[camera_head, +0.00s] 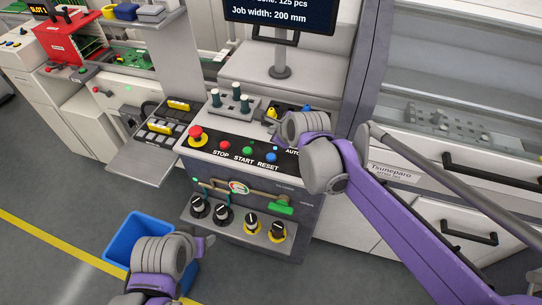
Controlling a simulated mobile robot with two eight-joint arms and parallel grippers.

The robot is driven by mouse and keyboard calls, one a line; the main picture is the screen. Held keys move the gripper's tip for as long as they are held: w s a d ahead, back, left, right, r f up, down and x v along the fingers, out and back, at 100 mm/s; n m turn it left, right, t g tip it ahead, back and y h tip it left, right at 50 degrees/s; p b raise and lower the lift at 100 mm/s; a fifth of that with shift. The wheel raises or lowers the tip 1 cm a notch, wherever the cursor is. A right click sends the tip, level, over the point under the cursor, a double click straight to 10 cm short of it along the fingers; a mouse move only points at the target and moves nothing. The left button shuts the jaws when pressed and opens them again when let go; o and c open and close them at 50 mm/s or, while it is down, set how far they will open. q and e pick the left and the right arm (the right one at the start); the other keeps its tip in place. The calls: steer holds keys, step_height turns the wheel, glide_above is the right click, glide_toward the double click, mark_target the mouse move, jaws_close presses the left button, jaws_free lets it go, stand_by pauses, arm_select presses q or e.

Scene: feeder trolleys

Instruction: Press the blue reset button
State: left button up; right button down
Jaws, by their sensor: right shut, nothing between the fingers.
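The blue reset button (271,156) is on the dark sloped panel, at the right end of a row above the label RESET. The green START button (247,151) and red STOP button (224,145) are to its left. My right gripper (277,132) is shut and empty, just above and behind the blue button in the picture. I cannot tell its height above the panel; no contact shows. Its wrist hides the panel's right end. My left gripper (204,245) is low, in front of the machine; its fingers are too unclear to judge.
A red emergency knob (196,133) on a yellow base stands left of the buttons. Several rotary knobs (222,214) and a green handle (281,208) project below the panel. A monitor (281,18) stands behind. A blue bin (122,240) is on the floor at the lower left.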

steer(key=b, duration=0.4)
glide_above(273, 158)
steer(key=f, duration=0.7)
steer(key=shift+s, duration=0.2)
arm_select(q)
step_height(273, 158, down, 6)
steer(key=s, duration=0.2)
steer(key=shift+f, duration=0.15)
arm_select(e)
steer(key=shift+w+f, duration=0.1)
steer(key=shift+f, duration=0.5)
arm_select(q)
steer(key=shift+b, duration=0.3)
arm_select(e)
steer(key=shift+f, duration=0.1)
arm_select(q)
steer(key=shift+s+f, duration=0.1)
steer(key=shift+f, duration=0.2)
arm_select(e)
steer(key=shift+f, duration=0.3)
